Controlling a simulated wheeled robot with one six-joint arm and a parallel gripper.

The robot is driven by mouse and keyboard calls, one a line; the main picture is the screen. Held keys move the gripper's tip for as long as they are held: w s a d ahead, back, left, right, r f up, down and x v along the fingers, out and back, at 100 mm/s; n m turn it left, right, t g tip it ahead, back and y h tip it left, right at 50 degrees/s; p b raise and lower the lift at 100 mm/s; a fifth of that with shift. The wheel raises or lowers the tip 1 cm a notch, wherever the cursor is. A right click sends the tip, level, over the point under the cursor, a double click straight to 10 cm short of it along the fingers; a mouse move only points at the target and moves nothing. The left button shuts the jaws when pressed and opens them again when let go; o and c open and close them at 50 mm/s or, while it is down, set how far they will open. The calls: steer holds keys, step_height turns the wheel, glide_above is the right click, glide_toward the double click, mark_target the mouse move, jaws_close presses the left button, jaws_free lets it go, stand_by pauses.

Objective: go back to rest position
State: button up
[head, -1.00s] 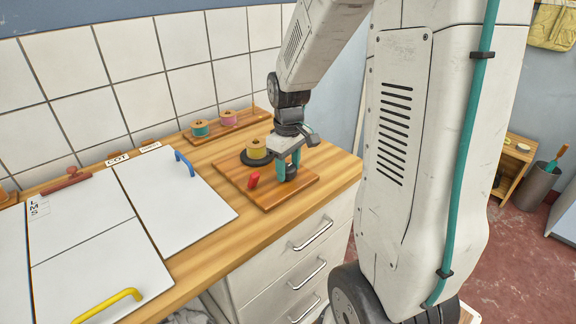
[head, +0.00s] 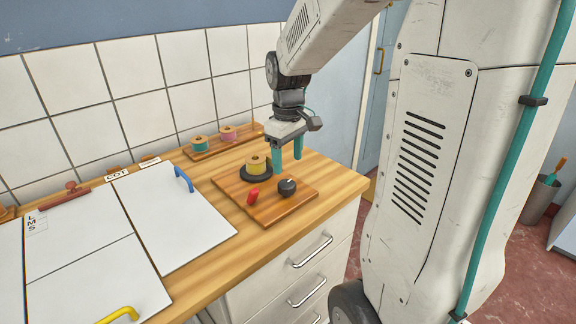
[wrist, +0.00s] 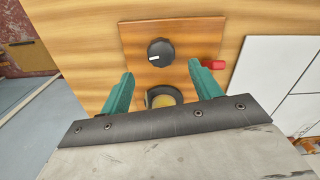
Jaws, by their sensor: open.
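My gripper (head: 287,162) has teal fingers and hangs above the back right of a wooden board on the counter. Its fingers are apart with nothing between them; they also show in the wrist view (wrist: 160,84). A black knob (head: 287,187) with a white mark sits on the board (head: 268,211), below and clear of the fingers. In the wrist view the knob (wrist: 161,52) lies beyond the fingertips. A red lever (head: 253,196) stands on the board to the left of the knob. A yellow spool (head: 256,164) on a black disc is behind them, partly hidden by my gripper in the wrist view.
A rack at the back holds a teal spool (head: 199,143) and a pink spool (head: 228,133). Drawers (head: 300,262) are below. Tiled wall stands behind.

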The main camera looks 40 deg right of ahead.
stand_by(0.6)
steer(key=shift+s+a+f+m, duration=0.15)
steer(key=shift+s+m, duration=0.2)
steer(key=shift+m, duration=0.15)
steer(key=s+a+r, duration=0.3)
steer(key=s+a, duration=0.4)
steer(key=s, duration=0.2)
steer(key=s+a+r+m+t, duration=0.1)
steer(key=s+a+r, duration=0.2)
steer(key=s+a, duration=0.4)
steer(key=s, duration=0.2)
steer(key=shift+s+a+r, duration=0.15)
steer(key=shift+s+a, duration=0.05)
steer(key=shift+s, duration=0.1)
